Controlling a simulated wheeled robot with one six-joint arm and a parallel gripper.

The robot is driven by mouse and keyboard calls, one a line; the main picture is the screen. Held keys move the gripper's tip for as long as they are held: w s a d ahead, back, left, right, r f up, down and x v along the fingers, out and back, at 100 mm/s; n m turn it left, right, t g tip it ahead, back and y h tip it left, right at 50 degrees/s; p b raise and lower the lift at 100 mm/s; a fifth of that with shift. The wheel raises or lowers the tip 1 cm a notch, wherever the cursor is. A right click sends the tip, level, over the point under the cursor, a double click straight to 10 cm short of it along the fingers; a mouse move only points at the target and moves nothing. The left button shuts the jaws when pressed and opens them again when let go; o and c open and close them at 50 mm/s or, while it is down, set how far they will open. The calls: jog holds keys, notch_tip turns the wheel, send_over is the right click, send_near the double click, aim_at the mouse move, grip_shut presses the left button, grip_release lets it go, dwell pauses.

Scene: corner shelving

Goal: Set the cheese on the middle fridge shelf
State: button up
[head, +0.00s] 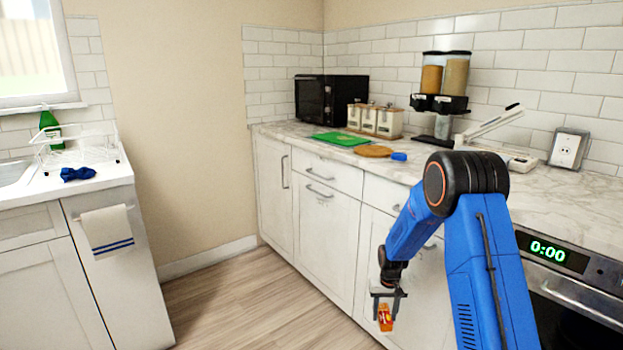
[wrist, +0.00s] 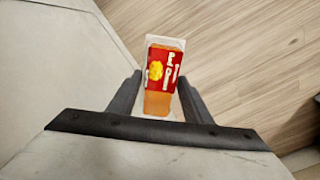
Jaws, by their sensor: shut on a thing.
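The cheese (head: 385,317) is an orange block in a red-labelled clear package. It hangs below my gripper (head: 388,296) in the head view, in front of the white lower cabinets. In the wrist view the cheese (wrist: 163,75) sits between the two dark fingers of my gripper (wrist: 160,92), which is shut on it. Wood floor lies beneath it. No fridge or fridge shelf is in either view.
White lower cabinets (head: 328,225) stand close behind my gripper, with an oven (head: 575,290) at right. The marble counter (head: 480,175) holds a microwave (head: 325,100), canisters and a green board (head: 341,139). The floor (head: 235,303) at left of the cabinets is clear.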

jog(key=s+d+f, duration=0.4)
jog(key=s+f, duration=0.1)
jog(key=f, duration=0.3)
jog(key=shift+s+d, duration=0.2)
jog(key=shift+f, duration=0.1)
